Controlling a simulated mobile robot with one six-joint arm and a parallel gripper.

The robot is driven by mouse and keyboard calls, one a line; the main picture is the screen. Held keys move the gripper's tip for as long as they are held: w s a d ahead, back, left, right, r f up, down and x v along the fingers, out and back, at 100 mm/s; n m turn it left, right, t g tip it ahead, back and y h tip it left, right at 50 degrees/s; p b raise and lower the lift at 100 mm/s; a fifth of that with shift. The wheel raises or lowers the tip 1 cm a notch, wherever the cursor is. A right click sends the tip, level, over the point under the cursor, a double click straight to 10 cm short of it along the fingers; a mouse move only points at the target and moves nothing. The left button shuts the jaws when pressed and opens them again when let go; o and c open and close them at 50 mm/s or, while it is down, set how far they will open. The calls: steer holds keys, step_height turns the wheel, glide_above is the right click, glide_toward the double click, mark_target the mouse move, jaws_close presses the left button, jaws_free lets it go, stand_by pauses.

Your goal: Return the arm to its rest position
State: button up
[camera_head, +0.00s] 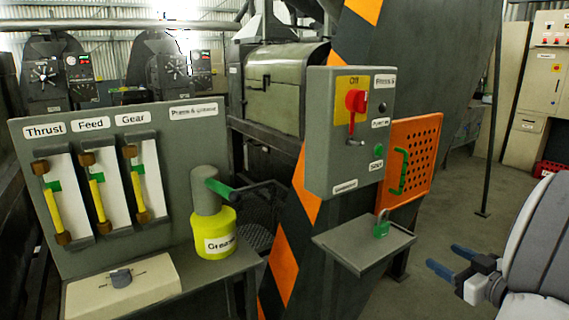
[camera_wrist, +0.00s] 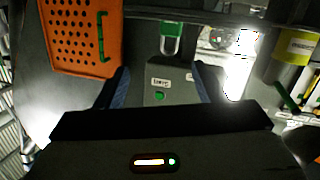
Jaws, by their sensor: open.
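My gripper (camera_head: 450,260) is at the lower right in the head view, with its two blue fingers apart and nothing between them. It is to the right of the small grey shelf and clear of it. In the wrist view my gripper (camera_wrist: 162,76) shows its fingers spread on both sides of the grey control box (camera_wrist: 180,78), which is seen beyond them. In the head view this control box (camera_head: 325,150) has a red switch handle (camera_head: 356,104) on a yellow plate and a green button. A padlock with a green body (camera_head: 382,226) stands on the shelf (camera_head: 345,244).
An orange perforated guard (camera_head: 423,150) with a green handle is right of the box. A thin dark post (camera_head: 490,130) rises from open floor at right.

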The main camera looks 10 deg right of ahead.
steer(key=w+a+r+m+g+h+p, duration=0.2)
steer(key=w+a+r+h+p, duration=0.1)
steer(key=w+r+h, duration=0.3)
steer(key=a+m+g+h+p, duration=0.2)
steer(key=a+g, duration=0.1)
steer(key=a, duration=0.3)
steer(key=s+a+f+g+y+p, duration=0.1)
steer(key=s+a+g, duration=0.3)
steer(key=s+a, duration=0.4)
steer(key=s+a+f+g+y+p, duration=0.1)
steer(key=s+a+g+y, duration=0.3)
steer(key=s+a, duration=0.4)
steer(key=a+p, duration=0.1)
steer(key=a, duration=0.5)
steer(key=shift+a+f+g, duration=0.3)
steer(key=shift+a, duration=0.05)
steer(key=shift+o, duration=0.5)
